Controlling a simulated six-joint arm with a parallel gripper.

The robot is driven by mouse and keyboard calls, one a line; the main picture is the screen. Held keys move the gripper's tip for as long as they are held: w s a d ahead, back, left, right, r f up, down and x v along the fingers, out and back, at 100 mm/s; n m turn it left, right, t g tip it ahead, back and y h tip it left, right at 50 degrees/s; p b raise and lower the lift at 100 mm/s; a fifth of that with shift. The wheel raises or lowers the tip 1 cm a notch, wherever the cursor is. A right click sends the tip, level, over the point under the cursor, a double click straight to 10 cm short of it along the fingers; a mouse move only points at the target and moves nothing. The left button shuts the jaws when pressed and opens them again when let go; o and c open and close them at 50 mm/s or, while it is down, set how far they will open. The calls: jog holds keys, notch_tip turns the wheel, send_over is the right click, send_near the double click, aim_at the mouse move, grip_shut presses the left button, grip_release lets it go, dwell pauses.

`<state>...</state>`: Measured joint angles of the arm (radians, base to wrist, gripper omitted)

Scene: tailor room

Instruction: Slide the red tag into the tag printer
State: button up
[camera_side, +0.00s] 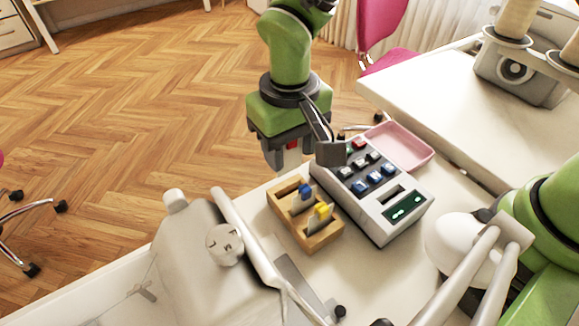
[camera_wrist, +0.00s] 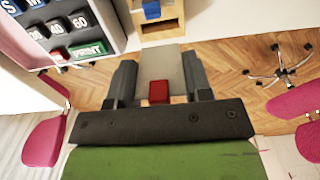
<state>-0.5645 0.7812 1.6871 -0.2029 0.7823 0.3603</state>
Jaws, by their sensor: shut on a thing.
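My gripper (camera_side: 288,157) is shut on the red tag (camera_side: 292,145) and holds it in the air, behind and left of the tag printer and above the wooden tag holder's height. In the wrist view the red tag (camera_wrist: 158,91) shows its red end between the two fingers of my gripper (camera_wrist: 160,78), with a grey flat plate extending from it. The tag printer (camera_side: 375,222) is a white box with several coloured keys, a dark slot and a green print button. Its keys also show at the upper left of the wrist view, where the printer (camera_wrist: 88,12) is partly cut off.
A wooden tag holder (camera_side: 325,238) with a blue tag (camera_side: 304,191) and a yellow tag (camera_side: 320,216) stands left of the printer. A pink tray (camera_side: 402,147) lies behind the printer. A sewing machine (camera_side: 190,245) stands at the front left.

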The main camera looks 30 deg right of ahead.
notch_tip(320, 180, up, 2)
jog(key=s+d, duration=0.1)
jog(key=d, duration=0.1)
send_over(396, 185)
jog(key=s+a, duration=0.1)
jog(key=a, duration=0.1)
jog(key=f, duration=0.2)
jog(key=shift+f, duration=0.75)
jog(key=shift+f, duration=0.15)
dwell(0.4)
jog(key=shift+f, duration=1.65)
jog(key=o, duration=0.9)
jog(key=shift+o, duration=0.2)
notch_tip(396, 185, up, 10)
